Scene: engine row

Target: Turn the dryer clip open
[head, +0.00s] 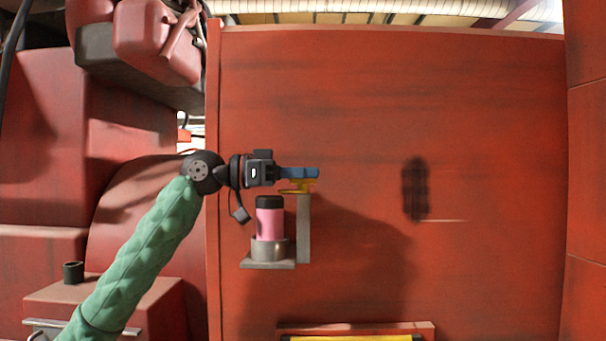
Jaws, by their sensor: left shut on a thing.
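The yellow clip (299,187), seemingly the dryer clip, sits at the top of a grey upright bracket (303,230). Below and left of it, a pink cylinder with a dark cap (270,218), likely the dryer, stands upright in a round grey holder (269,250) on the bracket's shelf. My left gripper (312,173) reaches in from the left with its blue fingers level, right at the clip. It is shut on the clip and its fingers hide the clip's upper part. The clip's exact turn angle is hard to tell. My right gripper is out of view.
A large red panel (490,120) stands behind the bracket. Red machinery (155,40) hangs at the upper left. A red box with a yellow top (350,337) is at the bottom edge. The space right of the bracket looks clear.

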